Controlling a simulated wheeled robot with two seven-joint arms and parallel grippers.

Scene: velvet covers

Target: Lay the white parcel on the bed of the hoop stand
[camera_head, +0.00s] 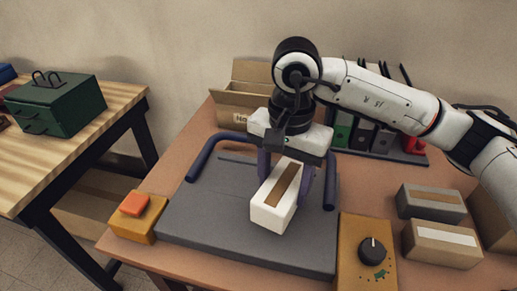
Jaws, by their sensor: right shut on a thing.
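The white parcel (267,217) with a brown strip on top is between the purple fingers of my right gripper (286,182), which is shut on it. The parcel is over the middle of the grey bed of the hoop stand (200,214), turned at an angle to its edges. I cannot tell whether its underside touches the bed. The dark blue hoop (198,158) runs behind and beside the bed, partly hidden by my right gripper and arm. My left gripper is not in view.
An orange-button box (145,228) stands left of the bed, and a yellow dial box (358,262) right of it. Grey (431,205) and brown (440,246) parcels lie further right. An open carton (234,113) and a folder rack (386,150) stand behind.

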